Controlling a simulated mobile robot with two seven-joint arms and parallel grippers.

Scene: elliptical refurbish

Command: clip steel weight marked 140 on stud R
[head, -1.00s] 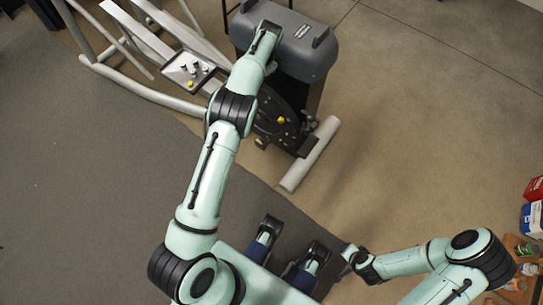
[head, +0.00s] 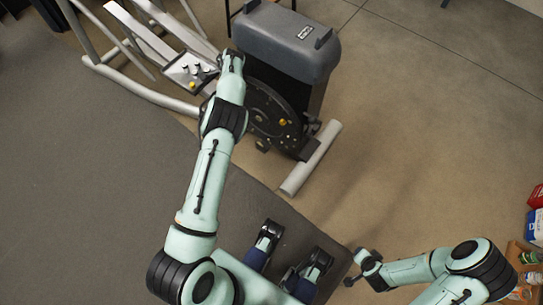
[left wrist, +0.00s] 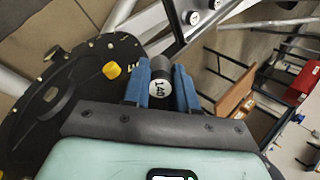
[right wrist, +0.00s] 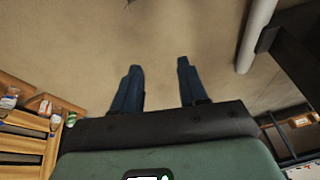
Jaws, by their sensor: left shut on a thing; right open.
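The steel weight marked 140 (left wrist: 160,88) is a small cylinder with a white labelled end. My left gripper (left wrist: 161,82) is shut on it, with one blue finger on each side. In the head view my left gripper (head: 231,58) is above the machine, between the grey cover and the small plate with studs; the weight cannot be made out there. The black disc (left wrist: 50,112) with a yellow knob (left wrist: 112,70) lies left of the weight in the left wrist view. I cannot read which stud is R. My right gripper (right wrist: 160,80) is open and empty over bare floor.
The grey machine cover (head: 285,45) stands right of my left gripper. The stud plate (head: 190,72) and silver frame bars (head: 145,35) are to its left. A wooden crate (head: 522,262) with bottles is at the far right. The floor in the middle is clear.

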